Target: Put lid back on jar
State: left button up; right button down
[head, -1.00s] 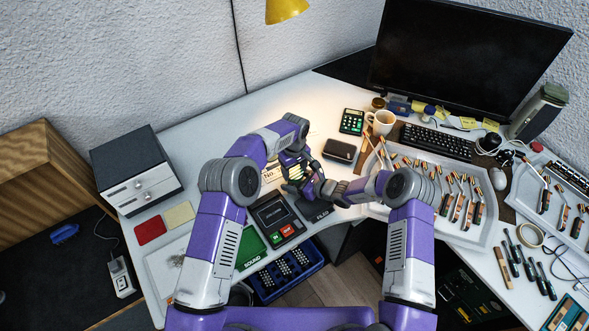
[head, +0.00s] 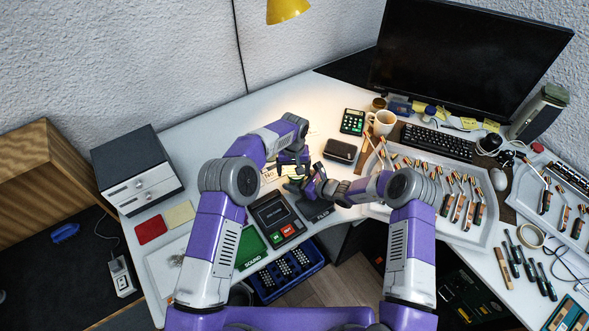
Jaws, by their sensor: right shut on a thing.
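My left gripper (head: 292,172) is low over the middle of the desk, over a pale card with lettering. It is partly hidden by its own arm, and I cannot tell whether it is open or shut. My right gripper (head: 314,188) is just to its right, above the dark pad at the desk's front edge. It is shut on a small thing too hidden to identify. No jar or lid can be made out clearly around the grippers. A small brown round container (head: 378,103) stands behind the white mug (head: 381,122), perhaps a jar.
A black device with red and green buttons (head: 275,217) is at the front. The desk's back left is clear.

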pick_arm(q)
jog(key=shift+s+d, duration=0.1)
jog(key=shift+d, duration=0.25)
pick_arm(e)
jog(key=shift+s+a, duration=0.1)
jog(key=shift+a, duration=0.15)
pick_arm(q)
jog(key=shift+r, duration=0.4)
notch_tip(320, 180, up, 4)
jog(key=shift+r, duration=0.1)
pick_arm(e)
jog(key=shift+d+f, duration=0.1)
jog(key=shift+f, duration=0.2)
jog(key=shift+s+d, duration=0.1)
jog(key=shift+s, duration=0.05)
pick_arm(q)
jog(key=shift+f, duration=0.2)
jog(key=shift+c, duration=0.4)
pick_arm(e)
jog(key=shift+r, duration=0.1)
pick_arm(q)
jog(key=shift+a, duration=0.1)
